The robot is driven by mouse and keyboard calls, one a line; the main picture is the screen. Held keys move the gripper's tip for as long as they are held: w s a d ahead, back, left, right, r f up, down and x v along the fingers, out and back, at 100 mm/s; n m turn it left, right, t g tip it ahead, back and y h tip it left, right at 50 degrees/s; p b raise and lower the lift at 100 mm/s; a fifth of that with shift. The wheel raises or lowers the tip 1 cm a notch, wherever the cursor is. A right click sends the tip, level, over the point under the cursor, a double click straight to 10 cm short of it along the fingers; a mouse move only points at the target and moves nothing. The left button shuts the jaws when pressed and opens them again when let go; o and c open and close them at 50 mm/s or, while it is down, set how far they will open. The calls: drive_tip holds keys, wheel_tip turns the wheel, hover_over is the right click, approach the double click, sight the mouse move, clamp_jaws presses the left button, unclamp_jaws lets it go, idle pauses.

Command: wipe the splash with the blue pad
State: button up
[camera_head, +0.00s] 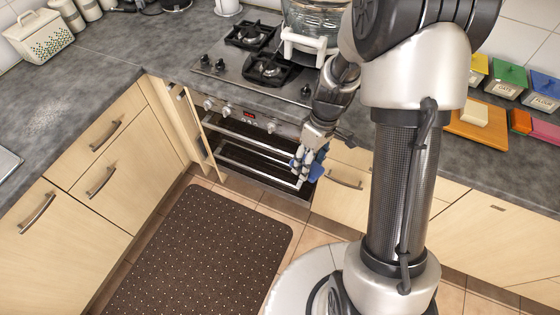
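My gripper (307,168) hangs in front of the oven, below the level of the worktop. Its fingers are around the blue pad (318,168), which shows on the right side and between the fingers; it looks gripped, and part of it is hidden by the fingers. A pale, whitish speckled patch (45,116) on the grey worktop at the left looks like the splash. My gripper is well to the right of this patch and apart from it.
A hob (225,73) with a glass pot (312,18) is at the back. A narrow cupboard door (193,122) stands ajar beside the oven (255,150). A patterned container (40,36) and several colored boxes (508,80) line the worktop. A dark mat (205,250) covers the floor.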

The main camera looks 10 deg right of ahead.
drive_tip(key=d+f+n+g, duration=0.1)
drive_tip(key=f+n, duration=0.1)
drive_tip(key=n, duration=0.2)
drive_tip(key=d+f+n+g+h, duration=0.1)
drive_tip(key=f+n+g, duration=0.1)
drive_tip(key=n, duration=0.2)
drive_tip(key=w+d+f+n+g+h, duration=0.1)
drive_tip(key=d+f+n+g, duration=0.1)
drive_tip(key=n, duration=0.1)
drive_tip(key=shift+w+d+n+b, duration=0.1)
drive_tip(key=shift+n+b, duration=0.3)
drive_tip(key=n+t+h+b, duration=0.2)
drive_tip(key=n+t+h, duration=0.8)
drive_tip(key=n+t, duration=1.45)
approach(290, 136)
drive_tip(key=shift+w+d+r+n+g+b, duration=0.2)
drive_tip(key=shift+w+r+n+g, duration=0.2)
drive_tip(key=shift+w+n+g, duration=0.25)
drive_tip(key=shift+w+d+r+n+g+b, duration=0.1)
drive_tip(key=shift+w+d+r+n+g, duration=0.1)
drive_tip(key=shift+w+r+n+g, duration=0.4)
drive_tip(key=shift+w+d+r+n+g+b, duration=0.15)
drive_tip(key=shift+w+d+r+n+g, duration=0.2)
drive_tip(key=shift+w+g, duration=0.4)
drive_tip(key=shift+w+a+f, duration=0.1)
drive_tip(key=shift+a, duration=0.05)
drive_tip(key=shift+b+x, duration=0.55)
drive_tip(key=shift+x, duration=0.4)
